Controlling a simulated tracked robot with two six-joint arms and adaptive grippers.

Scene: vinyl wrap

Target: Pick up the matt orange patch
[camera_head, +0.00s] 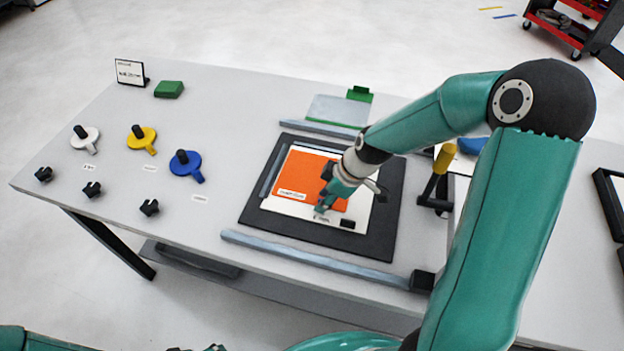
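The matt orange patch (298,173) lies on a white sheet on the dark square mat (262,217) in the middle of the table. A small white label is at its lower left. My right gripper (324,192) reaches in from the right and is over the patch's right part, hiding some of it. Its fingers point down to the left; their gap and any contact with the patch are unclear. My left arm (35,341) shows only at the bottom left edge; small dark tips (200,348) at the bottom edge may be its gripper.
White (84,138), yellow (141,139) and blue (186,163) discs with handles lie left, near several small black clips. A green block (168,89) stands behind. A grey rail (312,272) lies in front of the mat; a yellow-handled tool (444,160) stands right.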

